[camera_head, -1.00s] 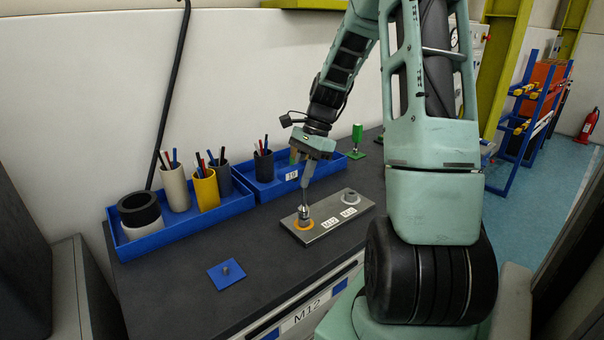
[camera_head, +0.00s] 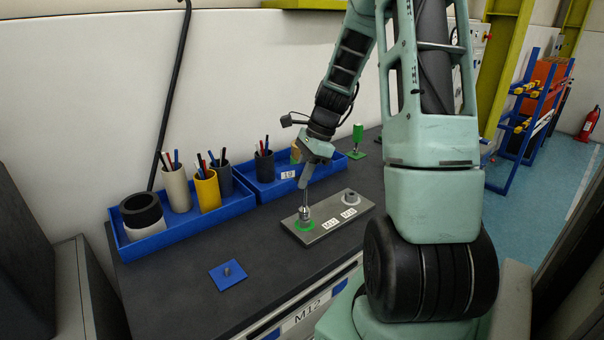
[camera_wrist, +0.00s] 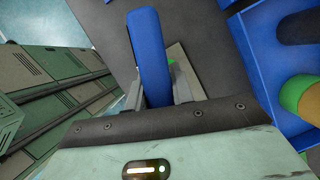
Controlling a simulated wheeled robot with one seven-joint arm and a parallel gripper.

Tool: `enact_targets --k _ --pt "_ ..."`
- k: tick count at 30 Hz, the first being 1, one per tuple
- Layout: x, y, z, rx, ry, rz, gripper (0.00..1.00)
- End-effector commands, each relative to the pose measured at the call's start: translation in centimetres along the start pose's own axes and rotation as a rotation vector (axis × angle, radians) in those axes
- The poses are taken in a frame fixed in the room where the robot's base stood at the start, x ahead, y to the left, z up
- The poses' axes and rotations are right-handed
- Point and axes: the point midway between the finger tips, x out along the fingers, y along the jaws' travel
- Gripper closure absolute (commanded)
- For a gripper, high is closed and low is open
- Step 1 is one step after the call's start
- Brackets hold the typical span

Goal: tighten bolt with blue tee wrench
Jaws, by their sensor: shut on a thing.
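My gripper (camera_head: 309,172) is above the metal plate (camera_head: 330,228) on the dark bench. In the wrist view my gripper (camera_wrist: 160,88) is shut on the blue handle of the tee wrench (camera_wrist: 149,45), with a finger on each side. In the head view the wrench shaft (camera_head: 305,196) runs down from the gripper, and its socket end sits over the bolt at the plate's left M12 position. The bolt itself is hidden under the socket. A green ring (camera_head: 304,226) shows around that spot. A second bolt position (camera_head: 350,197) on the plate's right is uncovered.
Blue trays (camera_head: 190,224) with pen cups and a black roll stand along the wall. A green-handled tool (camera_head: 357,137) stands on a green pad behind the plate. A blue pad (camera_head: 228,275) with a small stub lies at the front left. The bench between is clear.

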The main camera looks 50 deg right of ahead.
Motion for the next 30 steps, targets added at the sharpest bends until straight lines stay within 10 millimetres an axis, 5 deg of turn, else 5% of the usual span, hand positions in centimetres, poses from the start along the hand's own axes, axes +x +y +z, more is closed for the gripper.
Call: enact_targets --k 11,24,30 --pt "-1.2 -0.2 0.5 -0.003 0.001 -0.007 1.0" --pt "-5.5 -0.2 2.3 -0.003 0.002 -0.008 1.0" --pt "-5.5 -0.2 2.3 -0.003 0.001 -0.008 1.0"
